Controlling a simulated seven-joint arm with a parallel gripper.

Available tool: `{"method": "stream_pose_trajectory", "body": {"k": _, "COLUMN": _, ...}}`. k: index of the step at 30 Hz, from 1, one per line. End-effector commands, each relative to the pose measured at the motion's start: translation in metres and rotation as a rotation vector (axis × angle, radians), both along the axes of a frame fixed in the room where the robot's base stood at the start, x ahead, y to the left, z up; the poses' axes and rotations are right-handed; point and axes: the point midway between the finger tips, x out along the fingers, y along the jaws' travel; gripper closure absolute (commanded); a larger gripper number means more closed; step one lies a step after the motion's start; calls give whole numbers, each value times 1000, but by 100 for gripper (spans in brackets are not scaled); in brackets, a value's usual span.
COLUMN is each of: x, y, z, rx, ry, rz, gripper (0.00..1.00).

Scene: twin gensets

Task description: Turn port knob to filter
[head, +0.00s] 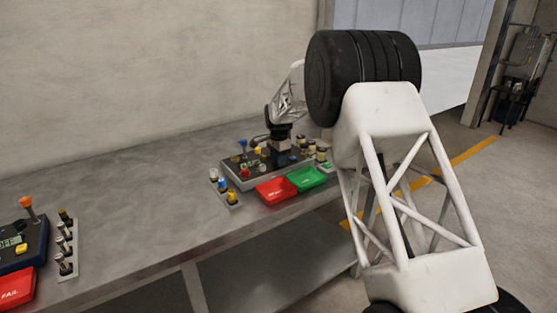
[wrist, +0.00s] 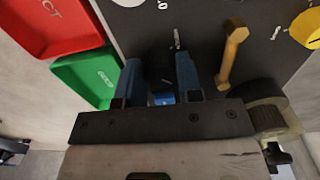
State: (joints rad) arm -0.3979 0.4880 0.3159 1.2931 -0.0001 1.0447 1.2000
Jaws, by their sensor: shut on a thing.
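My gripper (head: 281,156) is down on the right-hand control panel (head: 236,177) on the bench. In the wrist view its two blue fingers (wrist: 159,72) stand either side of a dark knob (wrist: 160,76), shut on it. A small blue part (wrist: 163,99) shows between the fingers. The knob's pointer and most of its markings are hidden, so I cannot tell its setting or read its label. A tan lever (wrist: 233,50) stands just right of the fingers, and a yellow knob (wrist: 308,28) lies further right.
A red tray (head: 277,190) and a green tray (head: 306,178) sit at the panel's front edge. Small parts stand in racks (head: 226,193) beside it. A second, dark blue panel (head: 22,245) is at far left. The bench (head: 130,205) between is clear.

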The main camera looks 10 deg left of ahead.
Motion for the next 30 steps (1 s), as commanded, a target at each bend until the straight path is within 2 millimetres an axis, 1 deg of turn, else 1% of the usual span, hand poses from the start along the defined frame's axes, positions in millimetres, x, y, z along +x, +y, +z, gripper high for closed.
{"method": "stream_pose_trajectory", "body": {"k": 5, "x": 0, "y": 0, "z": 0, "rx": 1, "ry": -1, "rz": 0, "gripper": 91}}
{"method": "stream_pose_trajectory", "body": {"k": 6, "x": 0, "y": 0, "z": 0, "rx": 1, "ry": -1, "rz": 0, "gripper": 61}}
{"method": "stream_pose_trajectory", "body": {"k": 10, "x": 0, "y": 0, "z": 0, "rx": 0, "ry": 0, "rz": 1, "gripper": 42}}
{"method": "stream_pose_trajectory", "body": {"k": 17, "x": 0, "y": 0, "z": 0, "rx": 0, "ry": 0, "rz": 1, "gripper": 42}}
{"method": "stream_pose_trajectory", "body": {"k": 22, "x": 0, "y": 0, "z": 4, "rx": 1, "ry": -1, "rz": 1, "gripper": 42}}
{"method": "stream_pose_trajectory", "body": {"k": 26, "x": 0, "y": 0, "z": 12, "rx": 1, "ry": -2, "rz": 1, "gripper": 42}}
{"method": "stream_pose_trajectory", "body": {"k": 30, "x": 0, "y": 0, "z": 27, "rx": 1, "ry": -1, "rz": 1, "gripper": 42}}
